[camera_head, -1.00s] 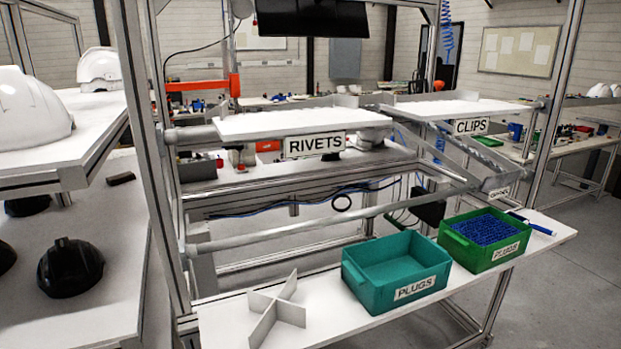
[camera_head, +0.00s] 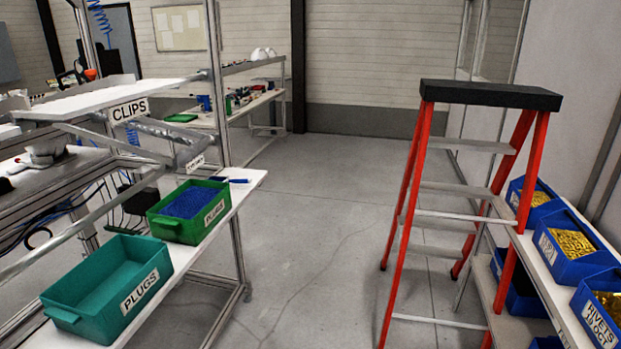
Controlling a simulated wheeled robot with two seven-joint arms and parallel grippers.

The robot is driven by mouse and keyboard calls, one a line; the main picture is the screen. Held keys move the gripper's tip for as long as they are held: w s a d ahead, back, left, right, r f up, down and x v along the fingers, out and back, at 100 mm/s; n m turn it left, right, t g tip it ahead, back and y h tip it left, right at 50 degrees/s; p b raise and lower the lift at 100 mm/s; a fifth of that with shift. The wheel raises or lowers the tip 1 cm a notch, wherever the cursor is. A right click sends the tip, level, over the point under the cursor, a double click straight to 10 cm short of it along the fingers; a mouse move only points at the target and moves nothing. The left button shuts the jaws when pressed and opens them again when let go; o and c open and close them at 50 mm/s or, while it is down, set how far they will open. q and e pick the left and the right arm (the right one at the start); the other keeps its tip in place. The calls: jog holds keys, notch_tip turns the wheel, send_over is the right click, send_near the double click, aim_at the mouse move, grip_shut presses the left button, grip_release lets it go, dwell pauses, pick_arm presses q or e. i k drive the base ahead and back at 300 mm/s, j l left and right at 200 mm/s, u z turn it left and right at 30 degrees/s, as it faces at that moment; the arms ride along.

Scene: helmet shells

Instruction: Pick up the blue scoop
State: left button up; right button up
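A small, slim blue item that looks like the blue scoop (camera_head: 238,181) lies at the far right end of the white shelf on the left, just behind the green bin. The green bin (camera_head: 156,226) is labelled PLUGS and is full of small blue pieces. An empty teal bin (camera_head: 62,318), also labelled PLUGS, stands nearer on the same shelf (camera_head: 196,253). The scoop is small in view and part of it is hard to make out. Neither of my grippers is in view.
A red stepladder with a black top (camera_head: 490,95) stands on the right. Behind it a white rack (camera_head: 556,290) holds several blue bins (camera_head: 567,268) with brass-coloured parts. The grey floor (camera_head: 310,230) between shelf and ladder is clear.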

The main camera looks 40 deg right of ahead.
aim_at(230, 182)
jog(key=z, duration=0.85)
jog(key=i+l+u, duration=0.25)
jog(key=l+u, duration=0.2)
jog(key=l, duration=0.25)
jog(key=i, duration=0.05)
